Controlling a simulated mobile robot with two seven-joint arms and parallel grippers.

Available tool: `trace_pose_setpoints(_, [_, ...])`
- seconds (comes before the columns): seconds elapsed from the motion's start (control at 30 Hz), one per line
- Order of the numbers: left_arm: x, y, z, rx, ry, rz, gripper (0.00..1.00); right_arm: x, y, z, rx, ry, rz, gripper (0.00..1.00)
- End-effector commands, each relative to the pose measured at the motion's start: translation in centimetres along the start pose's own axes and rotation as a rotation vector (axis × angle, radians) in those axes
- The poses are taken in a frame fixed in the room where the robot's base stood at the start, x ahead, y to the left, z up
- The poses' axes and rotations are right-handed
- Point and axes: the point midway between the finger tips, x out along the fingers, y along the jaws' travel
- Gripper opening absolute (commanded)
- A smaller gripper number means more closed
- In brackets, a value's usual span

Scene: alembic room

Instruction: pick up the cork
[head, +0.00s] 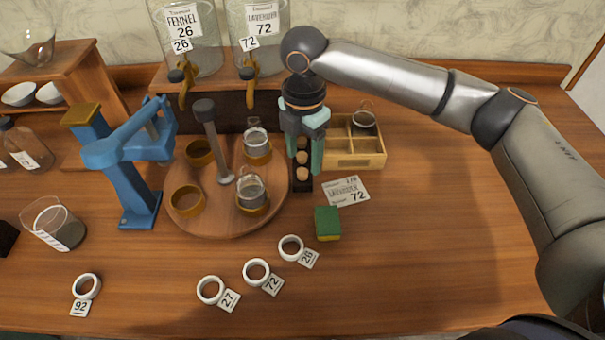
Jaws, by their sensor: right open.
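Small tan corks (302,173) stand in a row in a narrow dark holder (303,187), just right of the round wooden turntable. Three of them show between the fingers. My right gripper (304,170) comes down from above with its fingers open, one on each side of the row. I cannot tell whether the fingers touch a cork. The back of the holder is hidden by the gripper. My left gripper is not in view.
The wooden turntable (230,222) carries ring holders and glass jars close to the left finger. A wooden compartment box (360,160) stands close on the right. A blue press (135,160) stands left. A sponge (327,223) and ringed number tags (271,283) lie in front. The table's right is clear.

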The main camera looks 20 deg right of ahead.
Motion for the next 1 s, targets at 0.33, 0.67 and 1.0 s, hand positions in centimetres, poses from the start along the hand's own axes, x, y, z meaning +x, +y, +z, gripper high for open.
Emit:
trace_pose_setpoints(0.33, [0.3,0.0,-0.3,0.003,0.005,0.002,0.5,3.7,0.0,-0.2,0.0,0.0,-0.001,0.65])
trace_pose_setpoints(0.67, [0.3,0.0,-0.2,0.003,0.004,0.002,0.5,3.7,0.0,-0.2,0.0,0.0,-0.001,0.48])
trace_pose_setpoints(1.0, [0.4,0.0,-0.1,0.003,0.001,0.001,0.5,3.7,0.0,-0.2,0.0,0.0,-0.001,0.1])
